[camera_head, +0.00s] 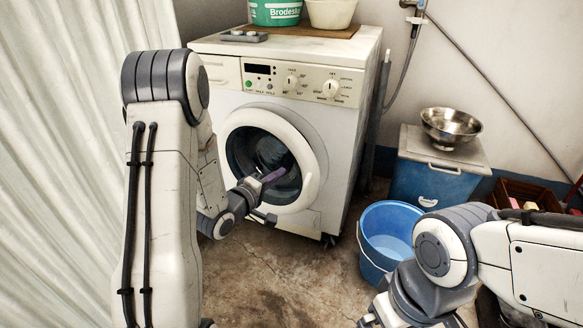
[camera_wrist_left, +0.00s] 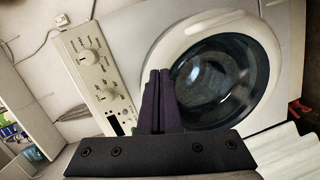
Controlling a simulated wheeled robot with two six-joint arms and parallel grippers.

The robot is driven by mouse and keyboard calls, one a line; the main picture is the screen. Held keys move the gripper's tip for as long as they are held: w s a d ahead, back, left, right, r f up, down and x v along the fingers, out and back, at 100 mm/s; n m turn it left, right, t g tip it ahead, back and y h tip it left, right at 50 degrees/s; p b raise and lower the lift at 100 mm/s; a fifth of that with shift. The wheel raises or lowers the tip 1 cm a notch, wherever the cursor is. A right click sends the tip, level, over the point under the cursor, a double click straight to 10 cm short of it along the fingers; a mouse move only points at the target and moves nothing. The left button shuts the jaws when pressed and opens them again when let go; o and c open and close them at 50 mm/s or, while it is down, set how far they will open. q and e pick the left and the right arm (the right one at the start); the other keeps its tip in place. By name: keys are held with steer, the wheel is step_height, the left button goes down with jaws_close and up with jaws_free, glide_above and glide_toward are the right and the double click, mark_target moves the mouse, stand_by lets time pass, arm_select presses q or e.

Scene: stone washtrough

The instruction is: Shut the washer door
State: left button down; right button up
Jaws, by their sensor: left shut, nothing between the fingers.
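The washer (camera_head: 340,140) is a white front-loader with dials along its top panel. Its round door (camera_head: 258,150) has a white rim and dark glass; it looks flat against or very near the front, and I cannot tell whether it is latched. The door also fills the right of the left wrist view (camera_wrist_left: 215,85). My left gripper (camera_head: 272,176) is in front of the door glass with its purple fingers together and empty; in the left wrist view the fingers (camera_wrist_left: 159,98) overlap the door's edge. My right arm shows at lower right, but its fingers are out of view.
A blue bucket (camera_head: 376,257) stands on the floor right of the washer. Behind it is a blue box (camera_head: 425,183) with a metal bowl (camera_head: 451,124) on its lid. A pale curtain (camera_head: 60,170) hangs at left. Tubs (camera_head: 275,12) stand on the washer.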

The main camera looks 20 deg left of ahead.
arm_select(q)
steer(key=s+a+f+n+t, duration=0.1)
steer(key=a+n+t, duration=0.1)
steer(key=a, duration=0.1)
steer(key=b, duration=0.6)
glide_toward(296, 147)
steer(key=shift+n, duration=0.4)
steer(key=x, duration=0.6)
steer(key=shift+f, duration=0.1)
steer(key=shift+w, duration=0.45)
arm_select(e)
step_height(296, 147, down, 7)
steer(key=shift+r, duration=0.1)
